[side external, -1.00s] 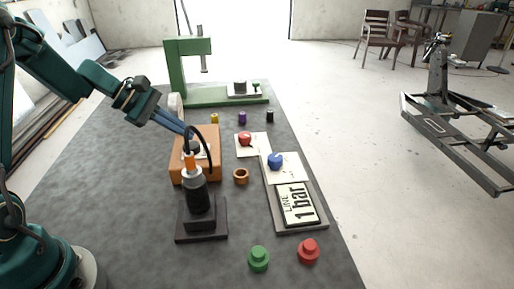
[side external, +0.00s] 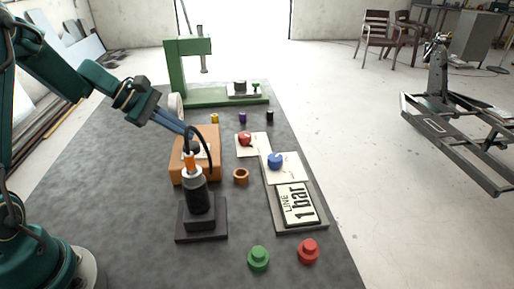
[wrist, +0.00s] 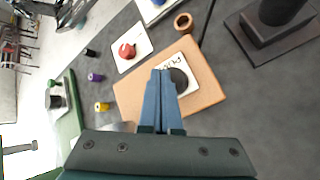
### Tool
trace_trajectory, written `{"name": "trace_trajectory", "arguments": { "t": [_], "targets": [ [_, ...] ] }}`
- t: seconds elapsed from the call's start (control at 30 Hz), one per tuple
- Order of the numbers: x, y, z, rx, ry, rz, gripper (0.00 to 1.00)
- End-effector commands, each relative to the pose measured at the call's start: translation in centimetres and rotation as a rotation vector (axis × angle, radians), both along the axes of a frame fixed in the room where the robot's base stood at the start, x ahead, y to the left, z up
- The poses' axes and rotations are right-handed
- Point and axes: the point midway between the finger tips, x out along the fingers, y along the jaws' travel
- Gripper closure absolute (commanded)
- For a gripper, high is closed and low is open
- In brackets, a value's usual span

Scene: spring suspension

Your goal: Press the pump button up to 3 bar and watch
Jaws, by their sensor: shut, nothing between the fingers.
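The pump box is an orange block (side external: 179,165) in the middle of the table, with a white label and a round black button (wrist: 179,80) on top in the wrist view. My gripper (wrist: 161,72) is shut and empty, its blue fingertips over the label just left of the button in that view. In the side view my gripper (side external: 188,132) comes down from the left to the box top; a black cable and the strut in front partly hide the tips, so contact is unclear. The line display (side external: 297,203) reads 1 bar.
A blue knob (side external: 275,161), a red knob (side external: 244,139) and a bronze ring (side external: 241,176) are to the right. Green (side external: 258,258) and red (side external: 308,251) buttons sit at the front.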

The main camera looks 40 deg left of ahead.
Motion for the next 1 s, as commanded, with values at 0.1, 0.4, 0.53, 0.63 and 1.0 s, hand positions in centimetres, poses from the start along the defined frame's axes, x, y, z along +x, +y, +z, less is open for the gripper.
{"name": "trace_trajectory", "arguments": {
  "t": [0.1,0.4,0.53,0.63,1.0],
  "targets": [
    [0.0,0.0,0.0,0.000,0.000,0.000,1.00],
    [0.0,0.0,-0.6,-0.001,0.001,0.000,1.00],
    [0.0,0.0,-0.9,0.000,0.001,0.000,1.00],
    [0.0,0.0,-0.9,0.000,0.000,0.000,1.00],
    [0.0,0.0,-1.1,0.000,0.000,0.000,1.00]
  ]
}}
